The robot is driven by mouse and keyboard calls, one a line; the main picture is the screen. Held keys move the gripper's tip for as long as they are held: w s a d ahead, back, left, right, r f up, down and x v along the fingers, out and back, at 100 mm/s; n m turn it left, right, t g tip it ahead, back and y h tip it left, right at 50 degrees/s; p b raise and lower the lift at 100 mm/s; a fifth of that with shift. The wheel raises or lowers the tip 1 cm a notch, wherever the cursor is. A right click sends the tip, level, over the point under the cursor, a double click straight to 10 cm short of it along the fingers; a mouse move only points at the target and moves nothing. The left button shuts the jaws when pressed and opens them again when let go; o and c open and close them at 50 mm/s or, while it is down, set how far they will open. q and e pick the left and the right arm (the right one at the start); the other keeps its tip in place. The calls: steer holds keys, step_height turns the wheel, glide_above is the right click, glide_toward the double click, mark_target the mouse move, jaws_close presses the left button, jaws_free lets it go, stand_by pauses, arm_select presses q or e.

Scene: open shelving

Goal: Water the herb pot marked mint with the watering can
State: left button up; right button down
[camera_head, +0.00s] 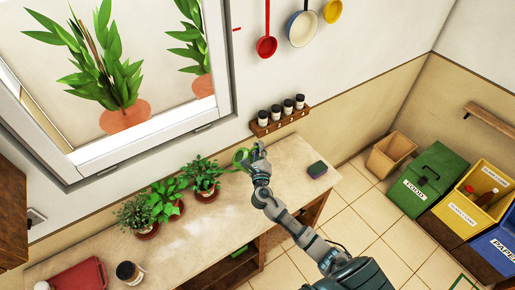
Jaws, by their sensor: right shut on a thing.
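My right gripper (256,153) is above the counter and shut on the green watering can (241,157), which is small in the view and partly hidden by the gripper. Three potted herbs stand in a row on the counter to its left. The right herb pot (206,194) is nearest to the can. The middle herb pot (172,211) and the left herb pot (146,231) stand further left. I cannot read any marking on them, so I cannot tell which is mint. My left gripper is not in view.
The counter (225,214) is clear in front of the herbs. A sponge (317,169) lies at its right. A rack of jars (281,121) hangs on the wall behind. A dark-lidded jar (129,272) and red tray (78,277) are at lower left. Bins (433,178) stand at right.

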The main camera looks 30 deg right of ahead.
steer(key=shift+d, duration=0.2)
steer(key=shift+w+r+p, duration=0.1)
steer(key=shift+r+p, duration=0.05)
steer(key=shift+p, duration=0.4)
steer(key=shift+f, duration=0.55)
arm_select(q)
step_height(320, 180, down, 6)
steer(key=b, duration=0.7)
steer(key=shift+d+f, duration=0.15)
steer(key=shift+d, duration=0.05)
arm_select(e)
step_height(320, 180, down, 12)
steer(key=s+d+m+g, duration=0.1)
steer(key=d+m, duration=0.1)
steer(key=m, duration=0.6)
steer(key=shift+r, duration=0.15)
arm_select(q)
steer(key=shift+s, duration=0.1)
